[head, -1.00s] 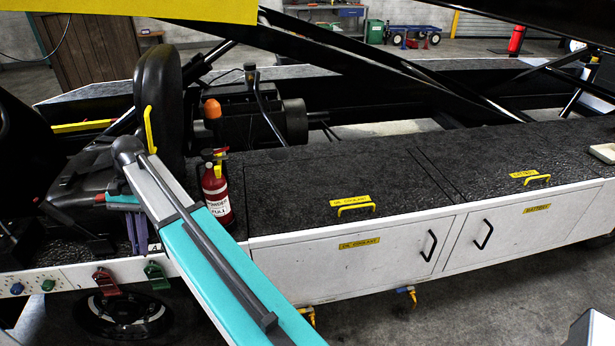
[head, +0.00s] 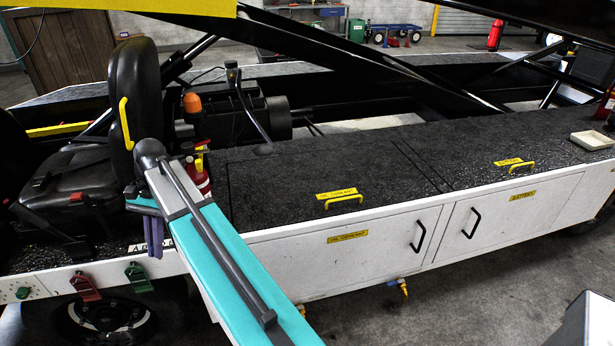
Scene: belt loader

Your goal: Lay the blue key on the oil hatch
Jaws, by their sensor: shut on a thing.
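The oil hatch (head: 290,178) is a black textured lid in the top of the long white cabinet. It has a yellow "OIL COOLANT" label and a yellow handle (head: 344,199), and nothing lies on it. My gripper (head: 153,240) hangs at the far end of my teal arm, beside the seat and left of the hatch. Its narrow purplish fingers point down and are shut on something. What they hold is too small and hidden to make out. I cannot pick out the blue key anywhere else.
A red extinguisher (head: 199,178) stands partly hidden behind my arm, between seat (head: 85,178) and hatch. A battery hatch (head: 480,150) adjoins on the right. A pale tray (head: 591,140) lies at the far right. Black beams slant above the cabinet's back.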

